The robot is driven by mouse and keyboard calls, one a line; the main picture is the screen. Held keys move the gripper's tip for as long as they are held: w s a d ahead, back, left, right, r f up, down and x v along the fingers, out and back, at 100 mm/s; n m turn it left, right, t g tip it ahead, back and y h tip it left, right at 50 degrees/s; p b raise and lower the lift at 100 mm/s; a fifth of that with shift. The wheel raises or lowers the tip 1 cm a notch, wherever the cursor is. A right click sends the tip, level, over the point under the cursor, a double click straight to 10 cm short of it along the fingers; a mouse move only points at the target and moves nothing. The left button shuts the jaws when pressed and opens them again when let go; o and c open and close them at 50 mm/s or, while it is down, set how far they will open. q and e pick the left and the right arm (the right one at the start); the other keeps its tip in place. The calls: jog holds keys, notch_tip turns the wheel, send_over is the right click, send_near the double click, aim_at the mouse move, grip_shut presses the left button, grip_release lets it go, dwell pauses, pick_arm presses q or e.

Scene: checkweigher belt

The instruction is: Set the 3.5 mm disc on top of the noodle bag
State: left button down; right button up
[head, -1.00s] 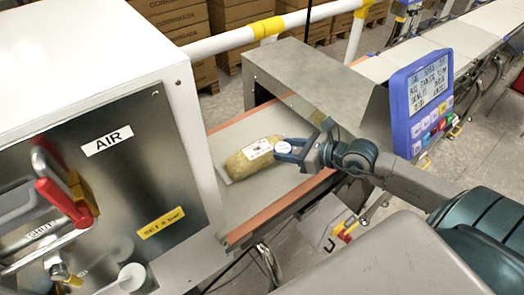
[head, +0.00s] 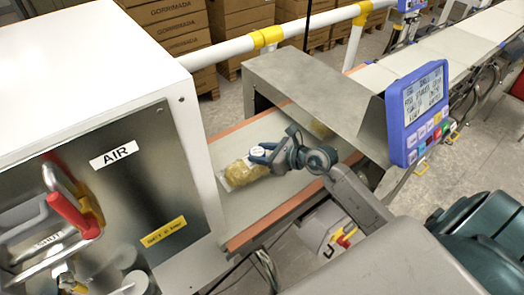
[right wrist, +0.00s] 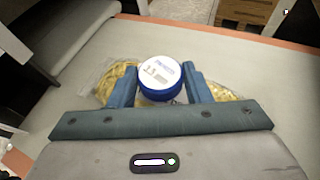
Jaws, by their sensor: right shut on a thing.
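The disc (right wrist: 160,72) has a white printed top and a blue side. My right gripper (right wrist: 158,88) is shut on it, one finger on each side. In the head view the disc (head: 257,151) sits between the fingers of my right gripper (head: 262,155), over the noodle bag. The noodle bag (head: 241,174), clear film with yellow noodles, lies flat on the belt, partly hidden by the gripper. In the right wrist view the bag (right wrist: 108,84) shows on both sides of the fingers. I cannot tell whether the disc touches it. My left gripper is not in view.
The grey belt (head: 243,212) has orange edges and runs under a metal hood (head: 300,80). A white cabinet (head: 95,70) with an AIR label stands at left. A blue display panel (head: 415,110) stands right of the hood. Belt in front of the bag is clear.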

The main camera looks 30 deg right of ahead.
jog(key=shift+f, duration=0.2)
jog(key=shift+f, duration=0.1)
jog(key=shift+f, duration=0.15)
jog(key=o, duration=1)
jog(key=shift+r, duration=0.25)
jog(key=shift+s+d+r, duration=0.1)
jog(key=shift+s+d, duration=0.2)
jog(key=shift+s, duration=0.05)
jog(key=shift+v, duration=5.55)
